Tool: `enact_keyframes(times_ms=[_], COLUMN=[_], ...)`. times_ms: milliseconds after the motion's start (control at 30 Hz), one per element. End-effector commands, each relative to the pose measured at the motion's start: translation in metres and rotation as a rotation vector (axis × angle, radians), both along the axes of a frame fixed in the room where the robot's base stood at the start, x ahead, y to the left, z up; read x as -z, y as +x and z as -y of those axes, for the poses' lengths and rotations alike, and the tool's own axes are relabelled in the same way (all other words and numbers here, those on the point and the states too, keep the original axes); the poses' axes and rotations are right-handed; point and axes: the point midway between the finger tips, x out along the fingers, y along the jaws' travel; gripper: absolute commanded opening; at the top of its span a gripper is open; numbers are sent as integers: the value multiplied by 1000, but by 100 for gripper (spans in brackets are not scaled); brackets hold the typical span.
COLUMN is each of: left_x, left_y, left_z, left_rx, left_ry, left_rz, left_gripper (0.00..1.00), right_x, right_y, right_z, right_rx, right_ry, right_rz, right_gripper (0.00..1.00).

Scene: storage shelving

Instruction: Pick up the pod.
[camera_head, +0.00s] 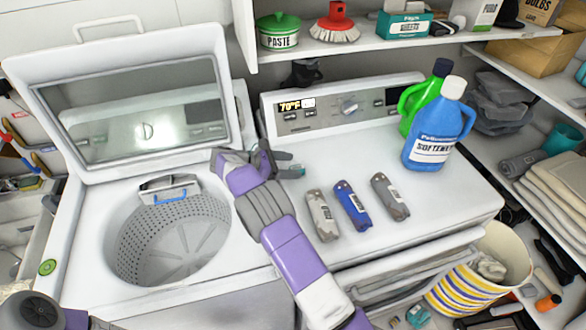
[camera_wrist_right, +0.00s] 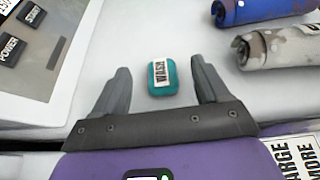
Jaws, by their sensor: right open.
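The pod (camera_wrist_right: 161,77) is a small teal block with a white "WASH" label. It lies on the white machine top (camera_head: 449,207). In the head view only a bit of teal (camera_head: 299,171) shows by the fingers. My right gripper (camera_head: 293,165) is open, low over the white top. In the right wrist view the pod sits between its two grey fingers (camera_wrist_right: 162,70), with a gap on each side. A part of my left arm shows at the lower left of the head view; its gripper is out of frame.
Blue (camera_head: 438,130) and green (camera_head: 415,97) bottles stand at the back right. The open washer drum (camera_head: 170,240) is at left.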

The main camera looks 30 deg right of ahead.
Motion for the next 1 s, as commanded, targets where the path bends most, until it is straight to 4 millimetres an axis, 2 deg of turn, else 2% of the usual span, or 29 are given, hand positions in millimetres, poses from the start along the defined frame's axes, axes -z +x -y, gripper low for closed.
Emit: enact_keyframes(times_ms=[167,400,667,1000], left_x=[3,10,10,10], left_y=[0,0,0,0], left_z=[0,0,0,0], left_rx=[0,0,0,0], left_ry=[0,0,0,0], left_rz=[0,1,1,1], left_gripper=[43,43,43,43], right_x=[7,20,21,22], right_y=[-3,-10,-10,-10], right_z=[14,47,51,51], right_rx=[1,2,-1,-1], right_ry=[1,1,1,1], right_rz=[0,0,2,2], right_gripper=[74,74,74,24])
